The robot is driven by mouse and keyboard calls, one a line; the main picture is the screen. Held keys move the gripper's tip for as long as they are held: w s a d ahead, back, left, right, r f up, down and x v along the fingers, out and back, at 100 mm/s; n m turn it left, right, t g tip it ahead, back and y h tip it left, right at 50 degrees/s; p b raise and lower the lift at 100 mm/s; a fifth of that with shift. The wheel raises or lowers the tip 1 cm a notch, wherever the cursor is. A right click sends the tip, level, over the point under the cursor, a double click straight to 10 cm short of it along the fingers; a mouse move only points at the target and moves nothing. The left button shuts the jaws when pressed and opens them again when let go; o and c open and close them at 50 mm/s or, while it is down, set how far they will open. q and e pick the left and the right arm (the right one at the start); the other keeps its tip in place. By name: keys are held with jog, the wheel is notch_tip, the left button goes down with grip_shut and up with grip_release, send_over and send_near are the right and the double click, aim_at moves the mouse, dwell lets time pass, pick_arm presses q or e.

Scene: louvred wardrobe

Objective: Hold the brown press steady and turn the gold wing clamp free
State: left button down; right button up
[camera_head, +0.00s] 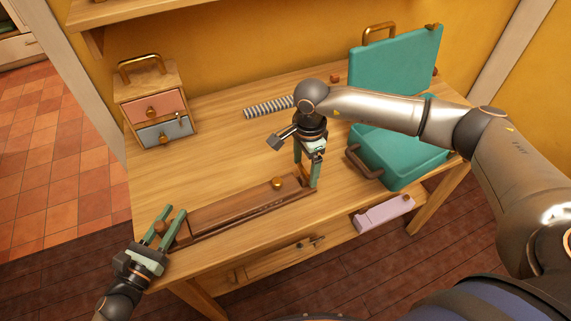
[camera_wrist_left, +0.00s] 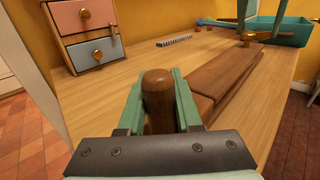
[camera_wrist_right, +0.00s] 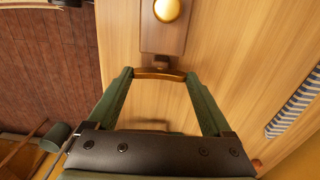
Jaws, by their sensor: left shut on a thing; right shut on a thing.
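The brown press (camera_head: 235,212) lies lengthwise along the front of the table; it also shows in the left wrist view (camera_wrist_left: 225,80). My left gripper (camera_head: 173,213) is at its left end, shut on its rounded brown handle (camera_wrist_left: 158,92), with a finger on each side. The gold wing clamp (camera_wrist_right: 160,74) is a slightly curved bar past the press's right end. My right gripper (camera_head: 308,184) points down there and is shut on the clamp, one fingertip at each end of the bar. In the head view the fingers mostly hide the clamp.
A gold knob (camera_head: 277,183) stands on the press near its right end. A small drawer box (camera_head: 158,108) is at the back left. A striped spring-like rod (camera_head: 268,106) lies behind. An open teal case (camera_head: 400,155) is at the right. A pink drawer (camera_head: 384,212) sticks out below the front edge.

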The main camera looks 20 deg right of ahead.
aim_at(305, 170)
dwell(0.4)
jog(key=o, duration=1.1)
jog(key=shift+o, duration=0.2)
notch_tip(305, 170, up, 12)
pick_arm(q)
jog(key=c, duration=0.5)
grip_release()
jog(key=shift+f, duration=0.1)
jog(key=shift+s, duration=0.1)
